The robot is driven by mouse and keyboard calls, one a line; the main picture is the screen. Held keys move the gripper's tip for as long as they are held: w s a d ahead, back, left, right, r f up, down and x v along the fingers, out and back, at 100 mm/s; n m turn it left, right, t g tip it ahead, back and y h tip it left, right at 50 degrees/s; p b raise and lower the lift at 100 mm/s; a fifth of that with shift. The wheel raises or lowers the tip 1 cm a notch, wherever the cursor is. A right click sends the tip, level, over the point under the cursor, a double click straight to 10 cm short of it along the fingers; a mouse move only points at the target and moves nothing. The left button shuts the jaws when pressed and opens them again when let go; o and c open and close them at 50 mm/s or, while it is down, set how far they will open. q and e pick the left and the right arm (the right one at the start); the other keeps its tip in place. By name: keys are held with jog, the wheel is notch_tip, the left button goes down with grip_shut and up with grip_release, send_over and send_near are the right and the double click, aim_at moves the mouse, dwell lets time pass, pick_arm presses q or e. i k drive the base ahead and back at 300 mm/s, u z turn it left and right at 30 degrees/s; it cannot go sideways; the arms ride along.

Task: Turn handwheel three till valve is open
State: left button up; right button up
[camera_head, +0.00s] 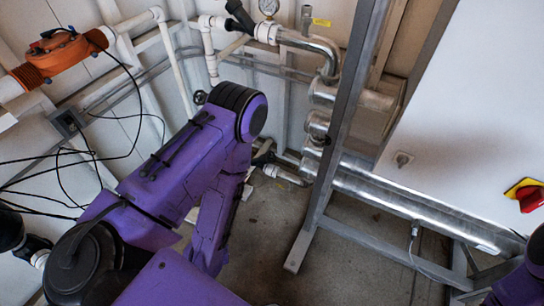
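A small black round part (200,97), which looks like a handwheel, sits beside the white pipes on the back wall, just left of my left arm's elbow. I cannot read a number on it or tell whether its valve is open. My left arm crosses the middle of the view and bends down at the elbow. It covers part of the pipework behind it. My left gripper is not visible. Only a small part of my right arm shows at the bottom right edge, and its gripper is out of view.
An orange valve body (58,58) sits on the pipe at upper left, with loose black cables below. A pressure gauge (268,7) tops the back pipe. A grey metal post (340,120) and a white cabinet (465,110) with a red switch (529,197) stand right. Bare floor (262,235) lies between.

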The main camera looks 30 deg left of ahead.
aim_at(270, 158)
jog(key=z, duration=0.05)
jog(key=k, duration=1.1)
jog(key=u, duration=0.85)
jog(key=i, duration=0.9)
jog(key=z, duration=0.5)
jog(key=i, duration=0.8)
jog(key=z, duration=0.8)
